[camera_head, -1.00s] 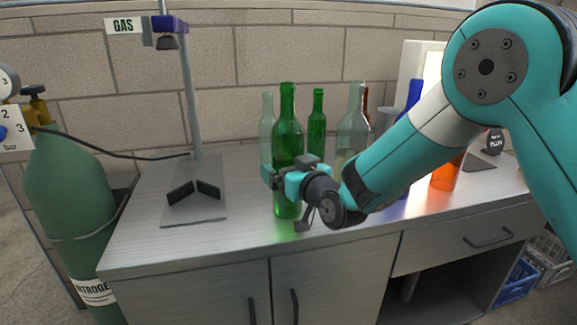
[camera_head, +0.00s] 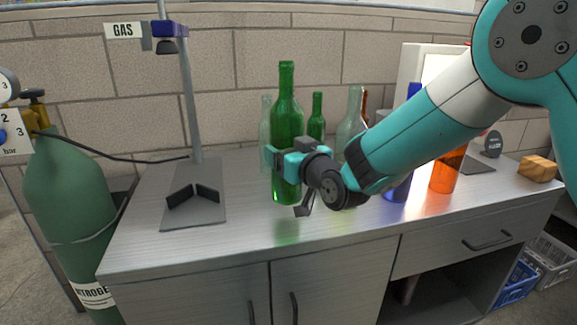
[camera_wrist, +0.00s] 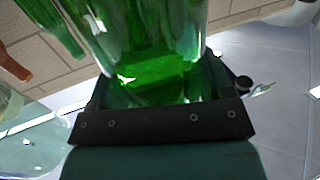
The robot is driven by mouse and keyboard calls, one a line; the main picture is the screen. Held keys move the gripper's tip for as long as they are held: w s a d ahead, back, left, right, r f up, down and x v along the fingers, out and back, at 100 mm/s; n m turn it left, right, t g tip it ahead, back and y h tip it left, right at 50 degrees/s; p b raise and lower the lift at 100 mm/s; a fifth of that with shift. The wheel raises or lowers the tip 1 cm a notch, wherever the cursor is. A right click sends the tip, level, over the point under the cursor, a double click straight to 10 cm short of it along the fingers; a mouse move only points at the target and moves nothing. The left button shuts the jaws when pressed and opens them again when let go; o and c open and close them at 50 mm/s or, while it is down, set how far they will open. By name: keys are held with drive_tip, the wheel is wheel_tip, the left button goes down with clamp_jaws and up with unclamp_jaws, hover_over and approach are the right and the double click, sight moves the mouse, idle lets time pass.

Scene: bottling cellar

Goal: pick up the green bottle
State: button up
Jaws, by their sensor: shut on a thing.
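The tall green bottle (camera_head: 287,115) stands upright in my gripper (camera_head: 284,160) in the head view. My gripper is shut on the bottle around its body. The bottle's base is raised a little above the bench top, with a green reflection below it. In the wrist view the green bottle (camera_wrist: 150,45) fills the upper middle between the jaws (camera_wrist: 160,115). A second, smaller green bottle (camera_head: 316,118) stands behind it to the right.
Clear bottles stand behind at left (camera_head: 265,130) and right (camera_head: 352,122). A blue bottle (camera_head: 398,188) and an orange one (camera_head: 447,172) stand further right. A gas stand (camera_head: 190,120) rises at left. The bench front (camera_head: 240,240) is clear.

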sight(291, 78)
wheel_tip(291, 78, up, 16)
drive_tip(key=shift+f+p, duration=0.25)
drive_tip(key=shift+p, duration=0.2)
